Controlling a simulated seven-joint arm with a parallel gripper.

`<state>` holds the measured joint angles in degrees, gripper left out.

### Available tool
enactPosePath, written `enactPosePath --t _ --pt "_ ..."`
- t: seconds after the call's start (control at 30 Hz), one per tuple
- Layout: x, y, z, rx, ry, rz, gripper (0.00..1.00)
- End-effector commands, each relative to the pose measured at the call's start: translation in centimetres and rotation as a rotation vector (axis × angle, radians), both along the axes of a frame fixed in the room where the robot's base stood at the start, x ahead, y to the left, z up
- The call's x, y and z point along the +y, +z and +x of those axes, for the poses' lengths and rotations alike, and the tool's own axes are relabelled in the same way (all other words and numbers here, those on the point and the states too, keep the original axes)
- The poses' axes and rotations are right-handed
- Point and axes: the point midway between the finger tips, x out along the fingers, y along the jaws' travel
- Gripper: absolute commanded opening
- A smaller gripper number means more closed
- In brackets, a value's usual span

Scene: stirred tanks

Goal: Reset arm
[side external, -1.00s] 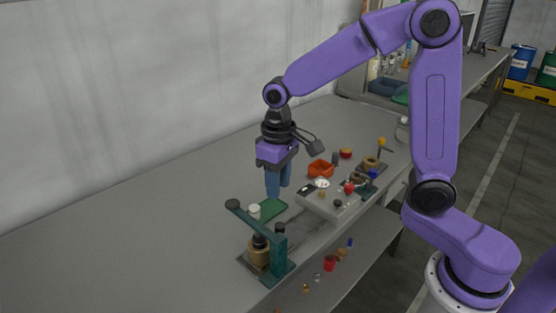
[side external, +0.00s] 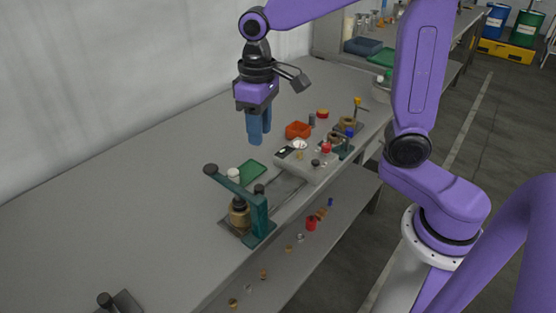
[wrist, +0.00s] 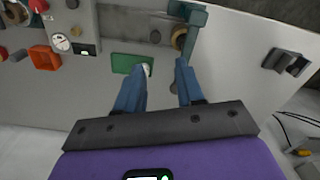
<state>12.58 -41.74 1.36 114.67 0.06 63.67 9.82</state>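My gripper (side external: 258,128) hangs above the grey bench with its blue fingers pointing down. In the wrist view, the two fingers (wrist: 160,88) are apart with only bare bench showing between them, so it is open and empty. Below it is a green mat (side external: 248,171), also in the wrist view (wrist: 126,63). A white-capped piece (side external: 233,176) stands at the mat's left edge. The teal stand with a lever (side external: 258,213) and a brass-coloured vessel (side external: 239,214) is nearer the front. My gripper is clear of all of them.
A grey unit with a dial (side external: 312,166) and an orange-red bin (side external: 298,130) stand right of my gripper. Another black-handled fixture (side external: 112,302) is at the front left. The wall is behind the bench; the bench's left part is clear.

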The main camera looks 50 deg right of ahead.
Motion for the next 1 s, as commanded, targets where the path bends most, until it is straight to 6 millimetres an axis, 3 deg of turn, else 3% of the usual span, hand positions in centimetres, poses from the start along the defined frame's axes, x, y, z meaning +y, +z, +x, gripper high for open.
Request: enactPosePath --t 0.37,0.8,1.0 --pt "-1.0 -1.5 -8.3 -0.008 0.297 0.005 0.37" --pt "-4.2 -3.7 -18.4 -0.017 0.637 0.013 0.37" --pt "-5.5 -4.5 -21.1 -0.019 0.734 0.015 0.37"
